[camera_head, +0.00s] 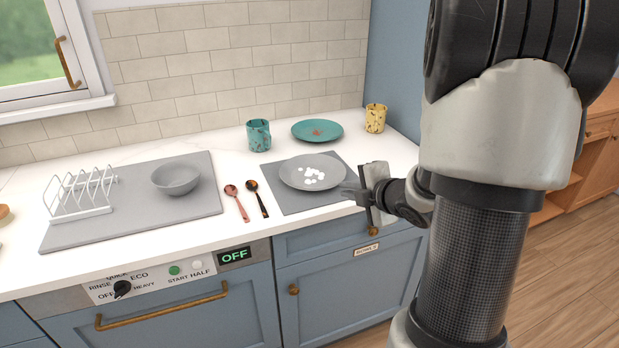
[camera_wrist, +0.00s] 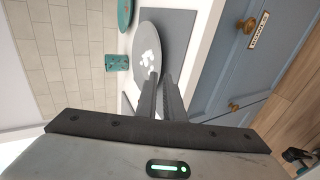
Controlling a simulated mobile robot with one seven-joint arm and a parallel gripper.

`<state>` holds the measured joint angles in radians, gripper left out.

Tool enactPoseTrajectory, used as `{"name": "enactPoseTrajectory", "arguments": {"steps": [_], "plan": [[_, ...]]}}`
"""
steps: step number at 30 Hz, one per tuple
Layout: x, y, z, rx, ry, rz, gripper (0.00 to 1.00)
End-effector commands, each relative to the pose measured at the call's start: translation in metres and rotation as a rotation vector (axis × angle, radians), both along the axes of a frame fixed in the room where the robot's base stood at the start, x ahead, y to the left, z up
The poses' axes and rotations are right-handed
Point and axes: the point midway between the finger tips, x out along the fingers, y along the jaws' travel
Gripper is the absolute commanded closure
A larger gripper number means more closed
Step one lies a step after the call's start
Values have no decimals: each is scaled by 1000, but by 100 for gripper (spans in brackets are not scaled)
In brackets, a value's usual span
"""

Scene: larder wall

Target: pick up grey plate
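The grey plate (camera_head: 300,169) lies flat on a grey mat (camera_head: 290,201) on the white counter, with several white bits on it. It also shows in the wrist view (camera_wrist: 145,33). My gripper (camera_head: 348,188) is at the plate's right front edge, low over the mat. In the wrist view my two fingers (camera_wrist: 161,78) stand a little apart, with a narrow gap between them. The near finger overlaps the plate's rim in that view. I cannot tell whether the rim is between the fingers or touched.
A teal plate (camera_head: 317,130), a teal cup (camera_head: 258,135) and a yellow cup (camera_head: 375,118) stand behind. Two spoons (camera_head: 247,200) lie left of the mat. A grey bowl (camera_head: 176,178) and a white rack (camera_head: 80,194) stand on a drying mat further left.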

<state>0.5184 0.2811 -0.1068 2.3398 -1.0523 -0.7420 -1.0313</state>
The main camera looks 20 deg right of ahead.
Motion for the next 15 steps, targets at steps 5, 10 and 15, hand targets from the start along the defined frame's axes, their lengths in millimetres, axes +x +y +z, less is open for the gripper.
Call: {"name": "enactPoseTrajectory", "arguments": {"steps": [5, 10, 15], "plan": [[22, 3, -13, -1, 0, 2, 92], [30, 3, -18, 0, 0, 0, 92], [51, 6, -33, 1, 1, 2, 92]]}}
